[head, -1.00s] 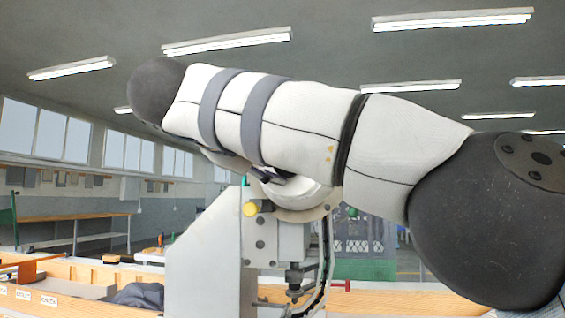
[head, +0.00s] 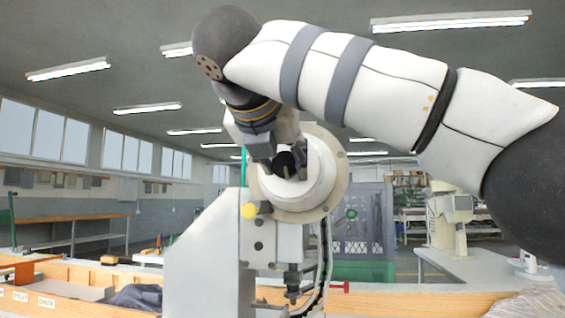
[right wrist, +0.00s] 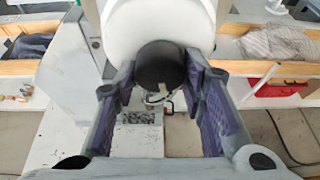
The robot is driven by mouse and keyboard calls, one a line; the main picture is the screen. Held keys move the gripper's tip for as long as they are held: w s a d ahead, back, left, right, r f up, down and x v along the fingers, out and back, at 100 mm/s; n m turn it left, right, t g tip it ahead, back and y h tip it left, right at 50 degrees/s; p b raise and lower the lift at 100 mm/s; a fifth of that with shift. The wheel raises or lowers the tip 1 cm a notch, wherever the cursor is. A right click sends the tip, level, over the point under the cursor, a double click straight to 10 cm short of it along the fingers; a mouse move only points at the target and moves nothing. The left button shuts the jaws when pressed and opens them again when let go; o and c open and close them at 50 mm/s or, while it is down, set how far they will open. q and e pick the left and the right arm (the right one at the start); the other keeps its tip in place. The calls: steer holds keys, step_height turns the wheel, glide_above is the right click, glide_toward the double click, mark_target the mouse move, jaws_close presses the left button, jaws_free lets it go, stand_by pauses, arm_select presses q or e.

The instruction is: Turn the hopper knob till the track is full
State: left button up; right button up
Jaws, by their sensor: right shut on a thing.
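The hopper (head: 325,180) is a pale round drum on the grey eyelet press (head: 205,255). Its black knob (head: 284,164) sticks out of the front of the drum. My right gripper (head: 277,158) is on the knob from above and left. The track (head: 323,265) runs down the press's right side as a dark curved strip. It is too small to tell how full it is. My left gripper is not in view.
Wooden bins with labels (head: 45,301) stand at the lower left, with dark cloth (head: 135,297) beside the press. A red container (right wrist: 280,88) shows in the right wrist view.

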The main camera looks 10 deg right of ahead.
steer(key=m+y, duration=0.1)
steer(key=m, duration=0.1)
steer(key=m+t+y, duration=0.1)
steer(key=m, duration=0.1)
steer(key=shift+d+y, duration=0.15)
steer(key=shift+y, duration=0.15)
steer(key=m+t+y, duration=0.1)
steer(key=m, duration=0.1)
steer(key=m+t+y, duration=0.1)
steer(key=m, duration=0.2)
steer(key=shift+s, duration=0.1)
stand_by(0.6)
steer(key=o, duration=1.1)
steer(key=v, duration=0.7)
steer(key=shift+s+f, duration=0.1)
steer(key=shift+s, duration=0.15)
